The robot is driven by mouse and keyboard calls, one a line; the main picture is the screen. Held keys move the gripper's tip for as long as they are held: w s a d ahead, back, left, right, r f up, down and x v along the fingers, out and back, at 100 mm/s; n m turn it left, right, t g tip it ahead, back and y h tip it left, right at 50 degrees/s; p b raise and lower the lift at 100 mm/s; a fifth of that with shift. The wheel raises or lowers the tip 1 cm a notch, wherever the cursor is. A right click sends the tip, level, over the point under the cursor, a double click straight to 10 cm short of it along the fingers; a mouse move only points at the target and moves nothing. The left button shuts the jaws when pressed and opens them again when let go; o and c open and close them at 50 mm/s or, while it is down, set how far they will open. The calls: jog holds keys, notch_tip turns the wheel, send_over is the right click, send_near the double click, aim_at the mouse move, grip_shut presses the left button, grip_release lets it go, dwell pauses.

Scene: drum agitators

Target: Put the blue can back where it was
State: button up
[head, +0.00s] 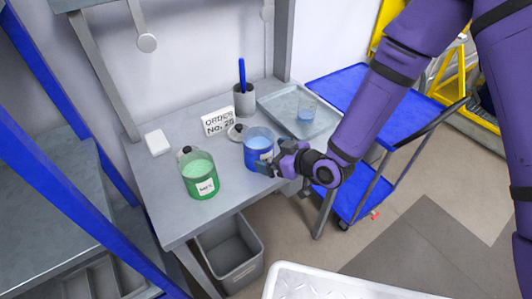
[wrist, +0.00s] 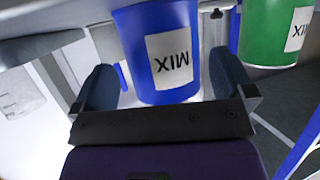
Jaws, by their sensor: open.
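The blue can (head: 257,139), open at the top with light blue liquid inside, stands upright on the grey table near its right front side. In the wrist view the blue can (wrist: 150,25) shows its white MIX label, upside down. My gripper (head: 268,165) is at the can's front right side in the head view. In the wrist view the fingers of my gripper (wrist: 165,82) are open, one on each side of the can, with small gaps. The gripper hides part of the can's lower side in the head view.
A green can (head: 200,178) stands to the left on the table (head: 160,200). Behind are an order sign (head: 217,121), a pen cup (head: 244,98) and a white block (head: 157,142). A metal tray (head: 275,99) holds a beaker (head: 306,108). A grey bin (head: 232,262) sits below.

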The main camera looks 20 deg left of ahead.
jog(key=v, duration=0.9)
jog(key=w+d+r+m+t+h, duration=0.2)
jog(key=w+d+r+h, duration=0.3)
jog(key=w+d+r, duration=0.35)
jog(key=s+d+r+m+h, duration=0.3)
jog(key=d+r+m+h, duration=0.15)
jog(key=d+r, duration=0.75)
jog(key=s+d+r+m+h, duration=0.1)
jog(key=s+d+r+m, duration=0.1)
jog(key=s+d+r, duration=0.2)
jog(key=s+d+r+m+g+h, duration=0.1)
jog(key=s+d+r+m, duration=0.1)
jog(key=s+d, duration=0.3)
jog(key=s+d+r+m+g+h, duration=0.1)
jog(key=s+d+r+m, duration=0.2)
jog(key=s, duration=0.7)
notch_tip(320, 180, up, 3)
jog(key=shift+s+d+f, duration=0.15)
jog(key=shift+s+d, duration=0.25)
jog(key=shift+d, duration=0.45)
jog(key=shift+c, duration=0.2)
